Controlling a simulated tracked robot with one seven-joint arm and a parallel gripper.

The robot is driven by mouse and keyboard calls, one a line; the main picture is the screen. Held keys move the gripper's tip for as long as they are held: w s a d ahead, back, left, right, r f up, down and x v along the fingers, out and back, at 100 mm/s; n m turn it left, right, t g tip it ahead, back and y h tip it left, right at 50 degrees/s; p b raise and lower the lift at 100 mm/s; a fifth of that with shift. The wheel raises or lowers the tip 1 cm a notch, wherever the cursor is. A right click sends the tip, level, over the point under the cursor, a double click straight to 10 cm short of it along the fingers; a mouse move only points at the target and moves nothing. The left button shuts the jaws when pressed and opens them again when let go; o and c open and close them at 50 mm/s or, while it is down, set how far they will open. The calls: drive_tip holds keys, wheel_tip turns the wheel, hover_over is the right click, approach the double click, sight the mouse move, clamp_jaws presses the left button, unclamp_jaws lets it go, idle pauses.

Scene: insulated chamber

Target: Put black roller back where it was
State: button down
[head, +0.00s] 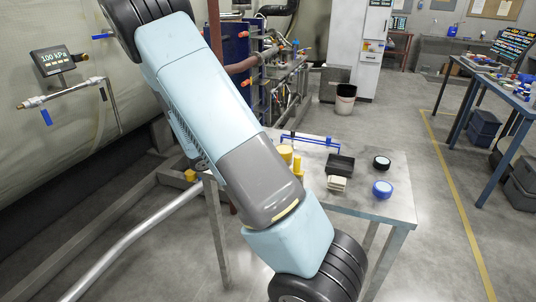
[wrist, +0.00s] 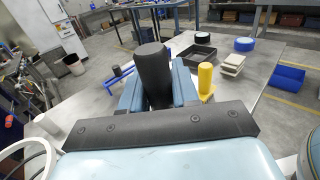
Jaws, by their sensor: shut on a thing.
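The black roller (wrist: 153,62) stands roughly upright between the blue fingers of my gripper (wrist: 157,90) in the wrist view. My gripper is shut on it. The grey metal table (wrist: 262,54) lies beyond and below, and I cannot tell whether the roller's lower end touches it. In the head view my arm crosses the picture and hides the gripper and the roller; the table (head: 395,207) shows behind the arm.
A yellow cylinder (wrist: 206,78) stands just right of the gripper. Behind it are a black tray (wrist: 198,53), a pale stack (wrist: 233,62) and a blue roll (head: 382,188). A black roll (head: 381,162) and a blue rail (head: 310,138) also lie on the table.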

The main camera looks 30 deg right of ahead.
drive_tip(key=d+f, duration=0.1)
drive_tip(key=f, duration=0.1)
drive_tip(key=w+d+f, duration=0.1)
drive_tip(key=d, duration=0.1)
drive_tip(key=shift+w+f, duration=0.1)
drive_tip(key=shift+f, duration=0.3)
drive_tip(key=shift+a+f, duration=0.1)
drive_tip(key=shift+f, duration=1.3)
drive_tip(key=c, duration=0.8)
unclamp_jaws()
drive_tip(key=shift+c, duration=0.2)
